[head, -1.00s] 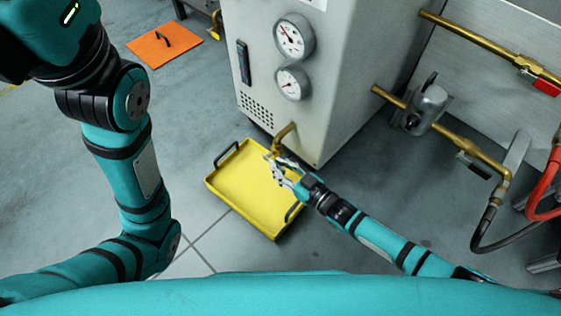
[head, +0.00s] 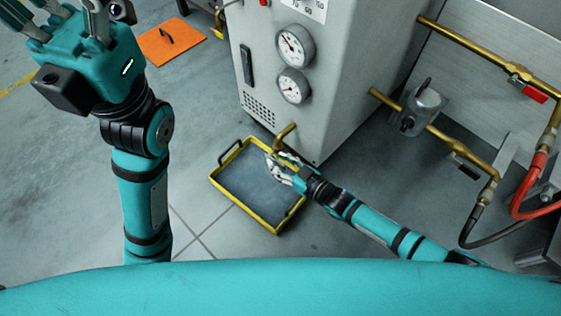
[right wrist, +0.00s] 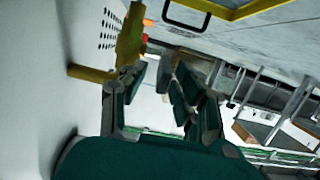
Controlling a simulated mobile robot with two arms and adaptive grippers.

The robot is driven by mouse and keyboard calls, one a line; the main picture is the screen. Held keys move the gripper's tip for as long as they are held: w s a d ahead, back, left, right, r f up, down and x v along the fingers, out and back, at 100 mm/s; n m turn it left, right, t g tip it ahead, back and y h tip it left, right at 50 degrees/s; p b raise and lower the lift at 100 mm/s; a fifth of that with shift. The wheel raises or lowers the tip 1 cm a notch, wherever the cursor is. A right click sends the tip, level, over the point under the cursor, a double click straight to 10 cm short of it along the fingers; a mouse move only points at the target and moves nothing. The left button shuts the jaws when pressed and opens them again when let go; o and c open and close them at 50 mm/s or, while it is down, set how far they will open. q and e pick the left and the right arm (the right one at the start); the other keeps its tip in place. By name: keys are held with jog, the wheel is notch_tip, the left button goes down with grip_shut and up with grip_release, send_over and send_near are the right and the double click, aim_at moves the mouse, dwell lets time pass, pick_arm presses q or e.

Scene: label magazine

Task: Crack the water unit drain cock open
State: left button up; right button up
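The brass drain cock (head: 280,145) sticks out low on the front of the grey water unit (head: 310,95). In the right wrist view the brass cock (right wrist: 130,38) has a small orange-red part beside it. My right gripper (head: 276,166) is just below the cock in the head view. In the right wrist view its fingers (right wrist: 157,76) are apart with nothing visible between them; the cock is beyond the left fingertip, and contact cannot be told. My left gripper (head: 68,22) is raised at the upper left, fingers spread and empty, partly cut off.
A yellow tray (head: 228,203) with dark handles lies on the floor under the cock; its inside looks dark grey, like liquid. Two gauges (head: 294,46) are on the unit. An orange plate (head: 170,42) lies at upper left. Brass pipes (head: 470,50) and hoses are at right.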

jog(key=shift+d, duration=0.1)
jog(key=v, duration=1.2)
